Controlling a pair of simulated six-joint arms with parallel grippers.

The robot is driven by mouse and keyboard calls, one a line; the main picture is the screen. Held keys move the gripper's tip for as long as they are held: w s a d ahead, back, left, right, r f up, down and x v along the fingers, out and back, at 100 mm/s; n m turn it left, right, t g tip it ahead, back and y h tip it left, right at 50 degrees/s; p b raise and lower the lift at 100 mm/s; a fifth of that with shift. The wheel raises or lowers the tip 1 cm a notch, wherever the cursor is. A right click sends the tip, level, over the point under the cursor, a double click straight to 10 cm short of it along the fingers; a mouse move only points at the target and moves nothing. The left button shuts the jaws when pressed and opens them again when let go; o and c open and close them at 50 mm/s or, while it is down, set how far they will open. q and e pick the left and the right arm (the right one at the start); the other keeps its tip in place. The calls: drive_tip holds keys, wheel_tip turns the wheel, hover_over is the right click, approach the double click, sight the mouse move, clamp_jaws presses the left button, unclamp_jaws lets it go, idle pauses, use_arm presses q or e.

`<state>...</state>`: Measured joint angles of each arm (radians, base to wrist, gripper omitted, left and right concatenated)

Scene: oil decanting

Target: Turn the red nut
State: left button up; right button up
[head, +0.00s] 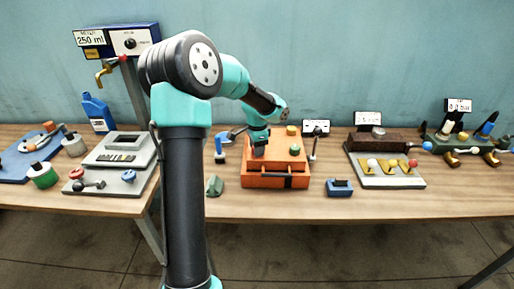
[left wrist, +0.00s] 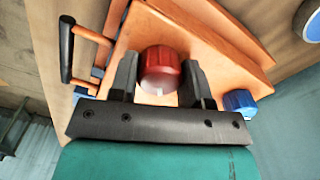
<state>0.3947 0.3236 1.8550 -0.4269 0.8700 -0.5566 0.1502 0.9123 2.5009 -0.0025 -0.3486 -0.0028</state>
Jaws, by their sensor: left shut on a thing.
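My left gripper (head: 259,148) is at the left part of the orange box (head: 262,182) on the table, pointing down. In the left wrist view its two dark fingers (left wrist: 160,82) stand on either side of the red nut (left wrist: 161,66), and it is shut on it. The nut is a short red cylinder on the orange surface of the box (left wrist: 215,45). In the head view the gripper hides the nut. My right gripper is in neither view.
A blue knob (left wrist: 238,102) sits beside the nut's area, and a dark-handled bar (left wrist: 67,50) sticks out of the box. A yellow knob (head: 292,130) is on the box's far side. A small blue block (head: 339,187) and a green wedge (head: 214,186) stand nearby.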

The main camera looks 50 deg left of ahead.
use_arm(q)
drive_tip(key=n, duration=1.1)
drive_tip(key=shift+n, duration=0.3)
idle(0.3)
drive_tip(key=o, duration=0.9)
drive_tip(key=shift+r, duration=0.1)
wheel_tip(320, 180, up, 17)
drive_tip(key=shift+r, duration=0.15)
idle(0.4)
